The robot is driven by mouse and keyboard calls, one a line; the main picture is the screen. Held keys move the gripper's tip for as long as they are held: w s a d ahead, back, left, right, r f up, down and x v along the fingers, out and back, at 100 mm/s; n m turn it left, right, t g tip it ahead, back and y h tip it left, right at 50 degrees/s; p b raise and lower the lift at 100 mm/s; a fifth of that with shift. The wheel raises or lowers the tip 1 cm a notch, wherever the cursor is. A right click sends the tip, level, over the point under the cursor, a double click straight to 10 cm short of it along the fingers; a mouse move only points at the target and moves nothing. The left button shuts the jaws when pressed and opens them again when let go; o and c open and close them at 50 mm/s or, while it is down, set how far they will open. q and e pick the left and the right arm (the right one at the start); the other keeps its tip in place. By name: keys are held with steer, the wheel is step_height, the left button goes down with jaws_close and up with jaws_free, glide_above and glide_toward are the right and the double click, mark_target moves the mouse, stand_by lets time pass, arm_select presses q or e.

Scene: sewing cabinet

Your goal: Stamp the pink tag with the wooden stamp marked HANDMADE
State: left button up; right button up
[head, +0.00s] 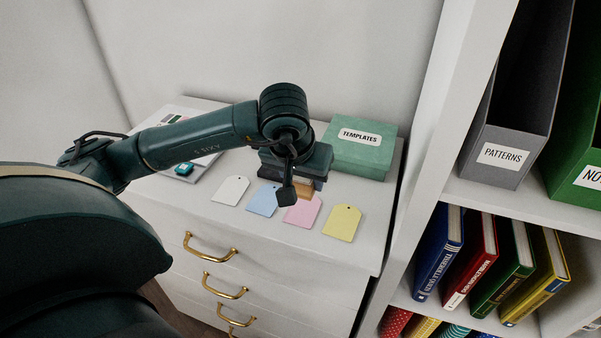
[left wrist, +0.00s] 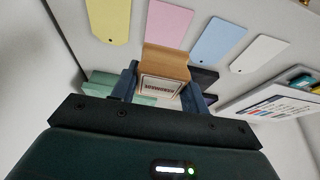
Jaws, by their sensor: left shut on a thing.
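My left gripper (head: 300,187) is over the cabinet top, behind the tags. In the left wrist view its two fingers are shut on the wooden stamp (left wrist: 166,62), whose label (left wrist: 158,87) appears to read HANDMADE. The stamp also shows as a small tan block (head: 303,187) in the head view, partly hidden by my gripper. The pink tag (head: 302,212) lies flat just in front of the stamp; it also shows in the left wrist view (left wrist: 168,24), its near end covered by the stamp. I cannot tell whether they touch. My right gripper is not in view.
White (head: 230,190), blue (head: 263,201) and yellow (head: 342,223) tags lie beside the pink one. A green TEMPLATES box (head: 361,147) stands behind. A teal item (head: 184,169) sits at the left. A shelf with a grey PATTERNS file (head: 507,130) rises at right.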

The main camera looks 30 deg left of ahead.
arm_select(q)
steer(key=shift+f, duration=0.15)
steer(key=b, duration=0.3)
glide_above(302, 212)
steer(key=shift+f, duration=2.5)
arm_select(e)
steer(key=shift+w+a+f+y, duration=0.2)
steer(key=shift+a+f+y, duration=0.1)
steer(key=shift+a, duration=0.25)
arm_select(q)
steer(key=shift+f+b, duration=0.4)
steer(key=shift+b, duration=0.05)
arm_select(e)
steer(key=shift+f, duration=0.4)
arm_select(q)
steer(key=shift+r, duration=0.1)
